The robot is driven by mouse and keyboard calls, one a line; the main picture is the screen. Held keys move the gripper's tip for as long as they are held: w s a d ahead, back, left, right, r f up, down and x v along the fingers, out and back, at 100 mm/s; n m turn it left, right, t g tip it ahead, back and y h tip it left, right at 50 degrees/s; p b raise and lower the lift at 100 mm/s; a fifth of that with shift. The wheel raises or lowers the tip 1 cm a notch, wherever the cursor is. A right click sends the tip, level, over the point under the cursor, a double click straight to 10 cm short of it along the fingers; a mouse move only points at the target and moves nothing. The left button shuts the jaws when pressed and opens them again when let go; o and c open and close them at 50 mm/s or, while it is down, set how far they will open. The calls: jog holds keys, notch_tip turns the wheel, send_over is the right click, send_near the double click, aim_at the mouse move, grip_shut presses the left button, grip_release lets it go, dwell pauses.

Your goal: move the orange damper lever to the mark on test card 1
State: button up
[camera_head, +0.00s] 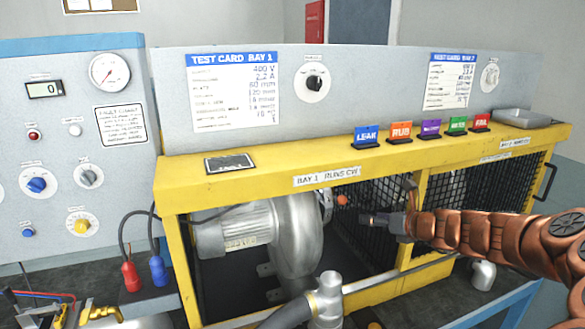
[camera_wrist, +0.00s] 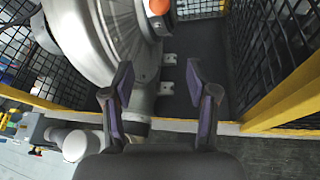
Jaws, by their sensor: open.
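The orange damper lever's round knob (camera_head: 342,200) shows in the head view at the right side of the grey blower (camera_head: 297,235), inside the yellow-framed bay. In the wrist view the orange knob (camera_wrist: 159,6) is cut by the top edge, beyond my fingertips. My gripper (camera_head: 385,220) is at the bay opening, just right of and below the knob in the head view. In the wrist view my gripper (camera_wrist: 158,85) is open, with nothing between its fingers. Test card 1 (camera_head: 233,92) is on the grey back panel; its small lines are hard to read. The lever's scale cannot be made out.
The yellow frame (camera_head: 250,184) and black mesh (camera_head: 375,205) surround the bay close to my gripper. Coloured tags, including LEAK (camera_head: 367,137) and RUB (camera_head: 400,132), stand on the yellow ledge. A grey pipe (camera_head: 326,300) rises in front of the blower.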

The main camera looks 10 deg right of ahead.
jog(key=s+a+r+n+g+y, duration=0.2)
jog(key=s+a+n, duration=0.25)
jog(key=a, duration=0.35)
jog(key=s+a+r+n+g+y, duration=0.1)
jog(key=s+a+n+g, duration=0.15)
jog(key=a+n, duration=0.4)
jog(key=s+a+f+n+g, duration=0.1)
jog(key=s+a+n+g, duration=0.3)
jog(key=s+a+n, duration=0.65)
jog(key=s+d+f+n+g+h, duration=0.1)
jog(key=s+f+n+g+h, duration=0.15)
jog(key=s, duration=0.55)
jog(key=s+d+f+n+g+h, duration=0.15)
jog(key=s+n, duration=0.25)
jog(key=s, duration=0.4)
jog(key=s+d+f+n+g+h, duration=0.1)
jog(key=s+d+f+n+h, duration=0.2)
jog(key=s+d+n+h, duration=0.2)
jog(key=s+d, duration=0.3)
jog(key=s, duration=0.4)
jog(key=shift+s+d+n, duration=0.3)
jog(key=shift+s+d, duration=0.05)
jog(key=shift+f+g, duration=0.1)
jog(key=shift+g, duration=0.15)
